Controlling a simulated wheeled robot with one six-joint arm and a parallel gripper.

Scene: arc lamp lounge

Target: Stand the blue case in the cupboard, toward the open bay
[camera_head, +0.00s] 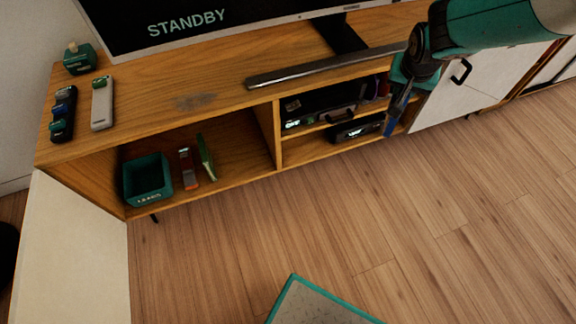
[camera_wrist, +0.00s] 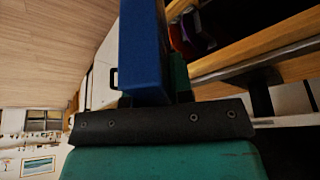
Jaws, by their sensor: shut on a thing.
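The blue case (camera_head: 390,124) hangs below my gripper (camera_head: 396,100), in front of the right end of the console's middle shelves. In the wrist view the blue case (camera_wrist: 143,50) is a tall, flat slab rising from the dark gripper plate. My gripper is shut on it; the fingertips are mostly hidden. The wooden cupboard (camera_head: 200,112) stands across the upper left. Its left compartment is open and holds a teal bin (camera_head: 147,180) and, to its right, a red-and-grey case (camera_head: 188,168) and a green case (camera_head: 207,158), the green one leaning.
An open white door (camera_head: 75,250) swings out at the far left. The middle shelves hold dark devices (camera_head: 355,128). A soundbar (camera_head: 325,70), a screen (camera_head: 200,25), remotes (camera_head: 103,103) and a small teal holder (camera_head: 79,60) are on top.

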